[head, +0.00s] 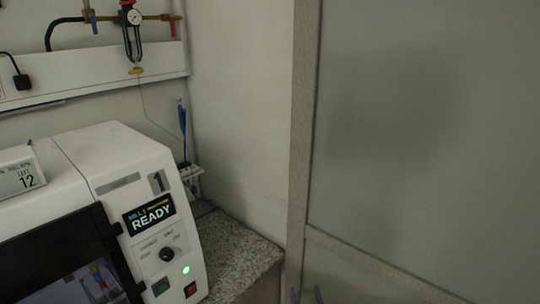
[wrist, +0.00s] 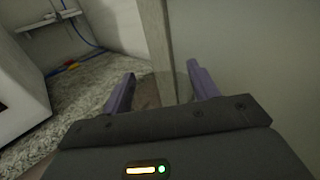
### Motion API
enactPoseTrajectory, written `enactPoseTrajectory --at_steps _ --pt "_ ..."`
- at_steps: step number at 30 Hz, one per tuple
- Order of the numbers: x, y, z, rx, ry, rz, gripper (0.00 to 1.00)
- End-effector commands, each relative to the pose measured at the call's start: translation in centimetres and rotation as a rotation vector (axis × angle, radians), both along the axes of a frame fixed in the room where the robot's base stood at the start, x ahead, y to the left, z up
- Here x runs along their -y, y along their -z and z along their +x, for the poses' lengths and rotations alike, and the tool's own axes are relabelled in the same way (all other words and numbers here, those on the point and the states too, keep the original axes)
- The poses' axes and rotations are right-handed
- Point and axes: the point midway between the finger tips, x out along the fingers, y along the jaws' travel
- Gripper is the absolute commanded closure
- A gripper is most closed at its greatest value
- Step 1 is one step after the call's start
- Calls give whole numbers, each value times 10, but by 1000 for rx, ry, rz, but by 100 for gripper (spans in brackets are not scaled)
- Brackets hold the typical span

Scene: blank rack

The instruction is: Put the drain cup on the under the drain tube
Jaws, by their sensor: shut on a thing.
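My gripper (wrist: 158,85) has its two purple fingers apart in the wrist view, shut on a faint, see-through thing that looks like the drain cup (wrist: 172,88). Its outline is hard to make out. In the head view only the fingertips of my gripper (head: 306,297) show at the bottom edge, in front of the wall panel and right of the counter. A blue tube (wrist: 82,35) hangs by a white rack in the wrist view, with a red and yellow piece on the counter below. I cannot tell whether it is the drain tube.
A white machine (head: 135,180) with a READY display stands on the speckled counter (head: 238,250). The counter's right end is bare. A white rack (head: 192,172) is behind the machine. A pale post (head: 303,120) and a large panel (head: 430,130) close off the right.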

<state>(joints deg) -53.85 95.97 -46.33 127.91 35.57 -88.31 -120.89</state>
Motion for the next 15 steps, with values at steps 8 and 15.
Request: enactPoseTrajectory --at_steps 8,15 --pt "41 55 -27 7 46 -4 66" --pt "43 54 -29 8 47 -5 66"
